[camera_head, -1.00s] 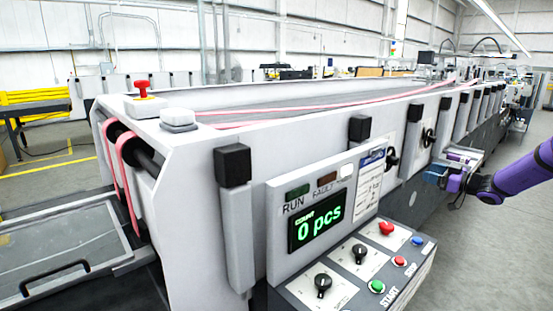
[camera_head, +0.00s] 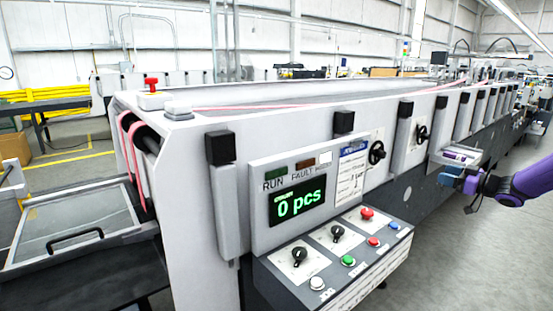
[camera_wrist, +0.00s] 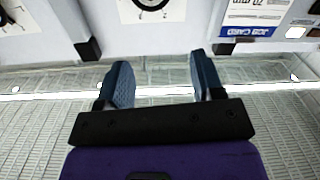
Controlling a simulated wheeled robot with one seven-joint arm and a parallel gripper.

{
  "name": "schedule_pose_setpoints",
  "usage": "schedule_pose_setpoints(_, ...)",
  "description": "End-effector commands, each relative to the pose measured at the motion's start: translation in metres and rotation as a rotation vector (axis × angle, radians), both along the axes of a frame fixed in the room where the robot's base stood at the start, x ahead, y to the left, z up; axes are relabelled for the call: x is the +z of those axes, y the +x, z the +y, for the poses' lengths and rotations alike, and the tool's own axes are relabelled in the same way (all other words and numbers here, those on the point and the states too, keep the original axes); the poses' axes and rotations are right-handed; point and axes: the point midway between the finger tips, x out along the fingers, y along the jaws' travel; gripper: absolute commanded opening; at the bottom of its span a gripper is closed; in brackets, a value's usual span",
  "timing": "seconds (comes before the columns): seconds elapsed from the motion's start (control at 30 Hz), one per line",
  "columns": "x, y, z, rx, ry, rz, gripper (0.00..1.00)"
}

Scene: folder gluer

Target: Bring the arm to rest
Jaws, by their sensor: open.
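My gripper (camera_head: 462,181) is at the right in the head view, on my purple arm, in front of the side of the folder gluer (camera_head: 190,215). In the wrist view its two blue fingers (camera_wrist: 160,82) are spread apart with nothing between them. The wrist view looks onto the machine's pale side, with a black dial (camera_wrist: 152,4) and an upside-down job card (camera_wrist: 254,18) at the top. A grey grating-like surface fills the lower part of that view.
A tray with a black handle (camera_head: 75,240) is at the left. Grey floor (camera_head: 480,265) is clear at the right.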

Motion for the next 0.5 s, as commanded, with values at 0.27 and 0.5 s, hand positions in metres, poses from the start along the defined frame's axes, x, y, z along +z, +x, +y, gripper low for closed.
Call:
schedule_pose_setpoints(0.27,0.019,-0.009,0.035,0.071,-0.013,0.088,0.61)
schedule_pose_setpoints(0.5,0.042,-0.025,0.082,0.153,-0.039,0.218,0.61)
